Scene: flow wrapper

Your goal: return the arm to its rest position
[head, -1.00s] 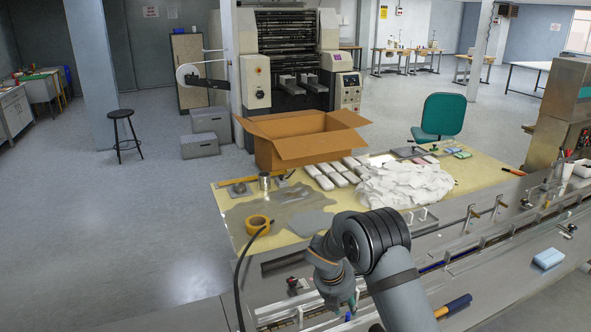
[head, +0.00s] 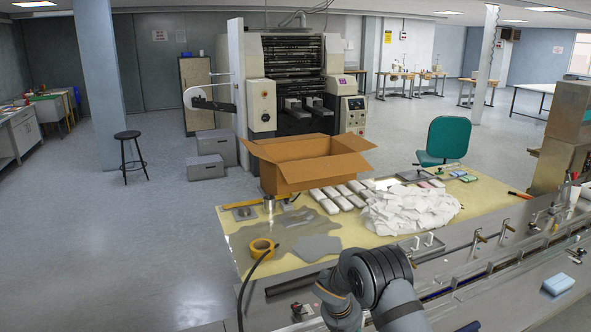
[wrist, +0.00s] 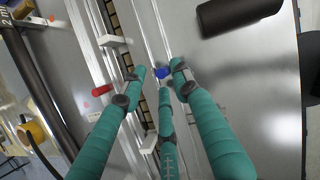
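My gripper (wrist: 160,72) shows in the wrist view as three teal padded fingers with dark joints. The fingertips stand apart with nothing held between them. They hang over the grey metal conveyor of the wrapper. A small blue part (wrist: 162,73) on the machine shows in the gap between the tips. In the head view my arm (head: 375,275) is bent at the bottom centre, over the near side of the machine. The gripper itself is below that picture's edge.
A black cylinder (wrist: 238,12) and a red knob (wrist: 102,90) lie near the fingers. A work table (head: 235,222) beyond holds a yellow tape roll (head: 262,248), an open carton (head: 310,162), white packs and a white heap (head: 410,208). A blue block (head: 557,284) sits at right.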

